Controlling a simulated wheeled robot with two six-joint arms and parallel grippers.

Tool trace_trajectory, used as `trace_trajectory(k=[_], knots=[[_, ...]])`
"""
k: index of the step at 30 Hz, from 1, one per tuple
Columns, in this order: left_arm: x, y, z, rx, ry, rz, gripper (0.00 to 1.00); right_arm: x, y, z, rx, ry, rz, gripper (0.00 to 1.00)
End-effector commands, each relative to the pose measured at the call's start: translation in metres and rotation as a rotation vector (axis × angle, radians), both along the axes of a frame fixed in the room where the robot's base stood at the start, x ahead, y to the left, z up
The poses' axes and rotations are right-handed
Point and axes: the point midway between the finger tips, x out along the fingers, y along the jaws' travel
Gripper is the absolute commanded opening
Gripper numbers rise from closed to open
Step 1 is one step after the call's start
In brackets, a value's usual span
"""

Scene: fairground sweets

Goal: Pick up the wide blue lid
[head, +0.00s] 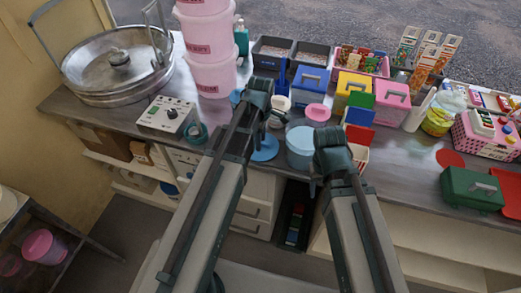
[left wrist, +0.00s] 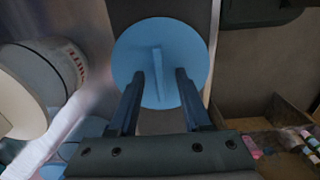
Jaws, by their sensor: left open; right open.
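The wide blue lid (left wrist: 160,50) is a round flat disc with an upright ridge handle. It fills the upper middle of the left wrist view. In the head view the blue lid (head: 264,149) shows at the counter's front edge, partly behind my left arm. My left gripper (left wrist: 160,76) is open, with one finger on each side of the ridge and a visible gap to it. In the head view my left gripper (head: 272,112) is mostly hidden by its arm. My right gripper (head: 316,182) is open and low beside the counter front, with its fingers hardly visible.
A light blue tub (head: 300,146) stands right of the lid. A pink-lidded pot (head: 317,113), a teal ring (head: 196,133) and a control box (head: 167,117) are nearby. A green case (head: 472,189) sits at the right. The counter (head: 403,158) is crowded at the back.

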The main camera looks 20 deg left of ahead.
Motion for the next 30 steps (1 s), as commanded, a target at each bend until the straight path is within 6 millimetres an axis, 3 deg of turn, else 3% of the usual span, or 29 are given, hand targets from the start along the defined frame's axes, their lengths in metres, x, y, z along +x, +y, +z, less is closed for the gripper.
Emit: trace_trajectory(k=[5, 13, 30], knots=[[-0.0001, 0.0002, 0.0014, 0.0, 0.0, 0.0, 0.47, 0.0, 0.0, 0.0014, 0.0, 0.0, 0.0, 0.5], [0.0, 0.0002, 0.0014, 0.0, 0.0, 0.0, 0.0, 0.0, 0.0, 0.0013, 0.0, 0.0, 0.0, 0.5], [0.0003, 0.0036, 0.0097, 0.0, 0.0, -0.001, 0.0, 0.0, 0.0, 0.0097, 0.0, 0.0, 0.0, 0.5]])
